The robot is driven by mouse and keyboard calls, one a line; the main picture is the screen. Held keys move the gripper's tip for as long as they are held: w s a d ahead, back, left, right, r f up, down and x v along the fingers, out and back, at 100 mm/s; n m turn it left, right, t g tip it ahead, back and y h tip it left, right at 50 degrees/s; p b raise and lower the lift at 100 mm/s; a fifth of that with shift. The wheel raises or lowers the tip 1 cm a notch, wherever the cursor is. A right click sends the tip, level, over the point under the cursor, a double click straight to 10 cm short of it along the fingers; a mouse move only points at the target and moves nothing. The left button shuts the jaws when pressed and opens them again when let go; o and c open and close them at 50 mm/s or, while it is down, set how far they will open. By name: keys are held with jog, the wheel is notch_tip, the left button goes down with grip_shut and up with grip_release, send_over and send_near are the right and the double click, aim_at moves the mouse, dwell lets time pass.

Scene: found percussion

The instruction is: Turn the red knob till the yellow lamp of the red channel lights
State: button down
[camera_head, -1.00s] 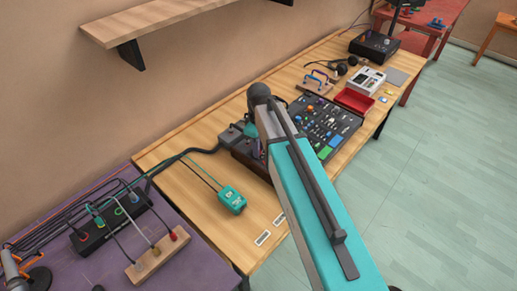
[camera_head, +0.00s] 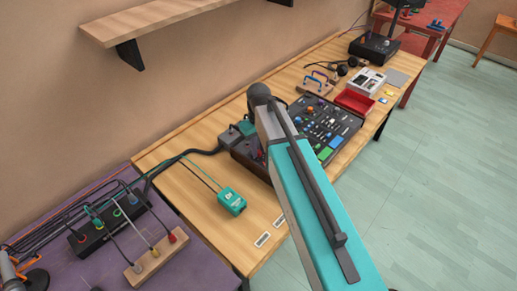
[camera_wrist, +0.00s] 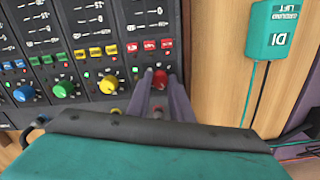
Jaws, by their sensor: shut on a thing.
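In the wrist view the red knob (camera_wrist: 159,79) sits on the panel of a dark mixer (camera_wrist: 205,7), in the rightmost channel visible. My gripper (camera_wrist: 161,84) is shut on the red knob, with one purple finger on each side. The knob's pointer is hard to read. The red channel's lamps are too small to tell clearly, and I see no clear yellow glow there. In the head view my arm covers the knob and most of my gripper, and the mixer (camera_head: 322,150) shows on both sides of it.
In the wrist view a red button (camera_wrist: 167,43) is above the red knob, and yellow (camera_wrist: 108,84), green (camera_wrist: 63,89) and blue (camera_wrist: 23,94) knobs stand left. A teal DI box (camera_head: 231,201) with cables lies on the wooden table. A red tray (camera_head: 355,102) stands beyond the mixer.

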jog(key=c, duration=1.6)
grip_release()
jog(key=shift+r, duration=0.1)
jog(key=shift+r+b, duration=1.6)
jog(key=shift+r, duration=5.25)
